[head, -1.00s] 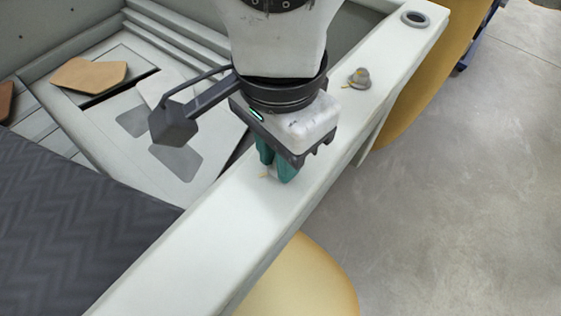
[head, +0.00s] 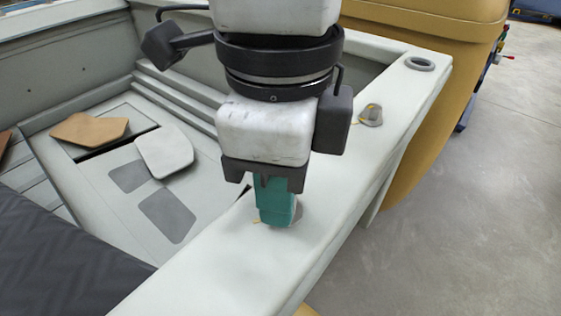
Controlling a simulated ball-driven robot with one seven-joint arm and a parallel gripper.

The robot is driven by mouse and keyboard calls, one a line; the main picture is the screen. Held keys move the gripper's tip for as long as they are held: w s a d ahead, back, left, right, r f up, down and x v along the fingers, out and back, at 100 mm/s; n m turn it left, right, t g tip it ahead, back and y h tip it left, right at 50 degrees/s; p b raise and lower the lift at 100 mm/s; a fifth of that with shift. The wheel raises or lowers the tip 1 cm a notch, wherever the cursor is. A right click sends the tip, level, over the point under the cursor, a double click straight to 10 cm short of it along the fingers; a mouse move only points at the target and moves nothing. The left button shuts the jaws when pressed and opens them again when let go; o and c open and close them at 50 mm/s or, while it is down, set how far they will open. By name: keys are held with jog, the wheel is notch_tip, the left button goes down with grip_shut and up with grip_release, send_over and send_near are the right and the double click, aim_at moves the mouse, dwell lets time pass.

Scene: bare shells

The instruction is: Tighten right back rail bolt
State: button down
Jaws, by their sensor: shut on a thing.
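A white rail (head: 215,262) runs diagonally along the boat's right side. My gripper (head: 275,222) points straight down onto its top, with its teal fingers shut on a rail bolt (head: 298,212). Only a grey edge of this bolt shows to the right of the fingers, and a small yellow mark shows at their lower left. The rest of the bolt is hidden by the fingers. A second bolt (head: 371,115), a grey cone with a yellow mark by it, stands on the rail farther up and to the right, apart from my gripper.
A dark ring (head: 419,63) is set in the rail's far corner. Inside the hull are a pale hatch panel (head: 164,150), a tan panel (head: 90,129) and a dark patterned cushion (head: 60,245). Concrete floor (head: 460,220) is clear on the right.

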jog(key=m+b, duration=0.2)
jog(key=m, duration=0.3)
jog(key=shift+w+m+b, duration=0.15)
jog(key=shift+m+b, duration=0.15)
jog(key=shift+m, duration=0.1)
dwell(0.4)
jog(key=c, duration=1)
grip_release()
jog(key=shift+r, duration=0.15)
notch_tip(320, 180, up, 11)
jog(key=p, duration=0.8)
jog(key=shift+f, duration=0.2)
